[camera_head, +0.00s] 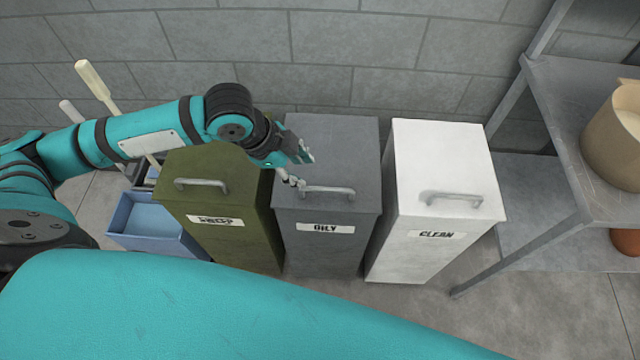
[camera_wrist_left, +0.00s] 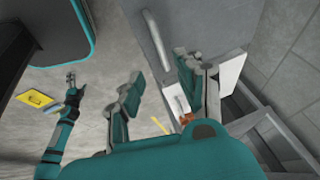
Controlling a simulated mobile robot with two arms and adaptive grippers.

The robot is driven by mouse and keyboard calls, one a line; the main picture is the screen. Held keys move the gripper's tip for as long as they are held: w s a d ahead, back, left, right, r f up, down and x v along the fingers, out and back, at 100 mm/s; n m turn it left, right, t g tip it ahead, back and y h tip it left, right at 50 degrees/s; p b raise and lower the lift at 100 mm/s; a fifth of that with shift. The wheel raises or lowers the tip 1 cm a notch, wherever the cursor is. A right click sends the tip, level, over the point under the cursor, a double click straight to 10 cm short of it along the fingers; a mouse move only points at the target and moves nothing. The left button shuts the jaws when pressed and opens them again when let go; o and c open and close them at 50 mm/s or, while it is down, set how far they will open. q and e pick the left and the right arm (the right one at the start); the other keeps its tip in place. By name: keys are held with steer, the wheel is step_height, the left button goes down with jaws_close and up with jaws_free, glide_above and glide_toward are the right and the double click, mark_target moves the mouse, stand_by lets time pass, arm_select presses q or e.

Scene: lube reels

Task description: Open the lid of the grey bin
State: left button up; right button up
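The grey bin (camera_head: 325,245), labelled OILY, stands between two other bins. Its lid (camera_head: 335,145) lies flat and shut, with a bar handle (camera_head: 330,193) near the front edge. My left gripper (camera_head: 299,168) is over the lid's left side, close to the handle's left end. In the left wrist view its fingers (camera_wrist_left: 158,68) are spread wide with nothing between them. The handle (camera_wrist_left: 156,38) shows just beyond the fingertips, apart from them as far as I can see. My right gripper (camera_wrist_left: 72,84) is small in the left wrist view, away from the bin, and its opening is unclear.
A blue box (camera_head: 150,225) is at far left. A metal shelf (camera_head: 575,110) stands right; a block wall (camera_head: 330,45) is behind.

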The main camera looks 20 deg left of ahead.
mark_target(323, 189)
arm_select(q)
steer(key=x, duration=1.1)
steer(key=shift+f, duration=0.1)
jaws_close()
